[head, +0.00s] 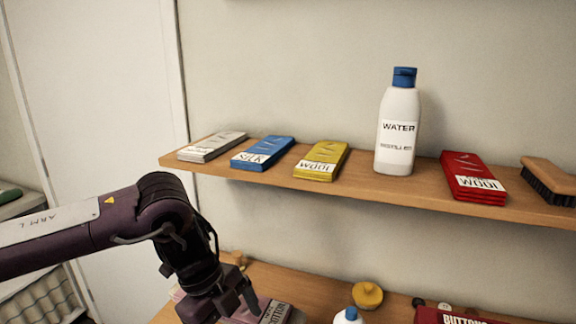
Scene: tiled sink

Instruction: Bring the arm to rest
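My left arm (90,228) comes in from the left, below the wooden shelf, and bends down at its wrist. The gripper partly covers the packet. I cannot tell whether the fingers touch it, or whether they are open or shut. My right gripper is not in view.
The upper shelf (232,177) holds grey, blue, yellow and red packets, a white water bottle (397,130) and a brush (549,180). On the lower surface (315,290) are a yellow-lidded item (367,295), a blue-capped bottle (348,316) and a red box (447,315).

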